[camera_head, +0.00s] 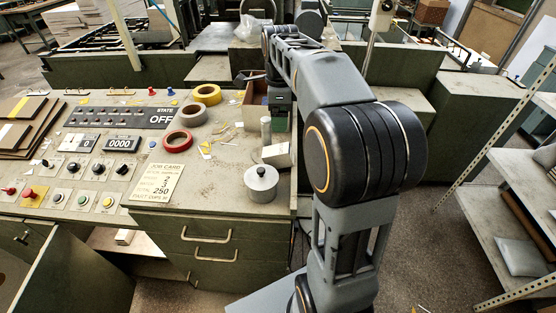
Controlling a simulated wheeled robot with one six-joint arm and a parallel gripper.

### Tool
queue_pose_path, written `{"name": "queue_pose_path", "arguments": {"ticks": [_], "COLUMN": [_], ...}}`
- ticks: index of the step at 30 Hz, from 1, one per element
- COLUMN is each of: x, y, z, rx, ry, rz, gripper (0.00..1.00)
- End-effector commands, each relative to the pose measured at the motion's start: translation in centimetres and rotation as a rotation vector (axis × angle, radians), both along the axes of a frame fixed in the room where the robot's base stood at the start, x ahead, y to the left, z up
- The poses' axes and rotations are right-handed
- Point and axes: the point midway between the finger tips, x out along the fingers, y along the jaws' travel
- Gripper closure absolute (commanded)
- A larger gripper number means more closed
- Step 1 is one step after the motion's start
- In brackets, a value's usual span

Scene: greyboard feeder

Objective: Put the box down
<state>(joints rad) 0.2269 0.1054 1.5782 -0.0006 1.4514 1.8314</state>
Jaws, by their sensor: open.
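My arm reaches over the machine's right side, and its end points down at the back of the worktop. My gripper (278,102) is there, small and dark; its fingertips are hard to make out. A brown box (256,92) stands just left of it, partly covered by the wrist. I cannot tell whether the gripper touches it. I cannot tell which of these is the task's box.
The worktop (225,165) carries yellow, grey and red tape rolls (177,141), a lidded metal pot (261,184), a job card (157,183) and paper scraps. A control panel (100,145) fills the left. Metal shelves (515,190) stand at the right.

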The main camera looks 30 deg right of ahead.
Motion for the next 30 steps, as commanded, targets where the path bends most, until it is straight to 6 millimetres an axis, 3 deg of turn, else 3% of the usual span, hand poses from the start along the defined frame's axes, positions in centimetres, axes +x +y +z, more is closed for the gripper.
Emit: {"name": "queue_pose_path", "arguments": {"ticks": [12, 21, 30], "x": [0.2, 0.2, 0.4], "y": [-0.3, -0.3, -0.5], "z": [-6.8, -8.6, -12.4], "rx": [0.002, 0.001, 0.002], "ry": [0.007, 0.006, 0.007], "rz": [-0.035, -0.034, -0.033], "gripper": [0.17, 0.17, 0.17]}}
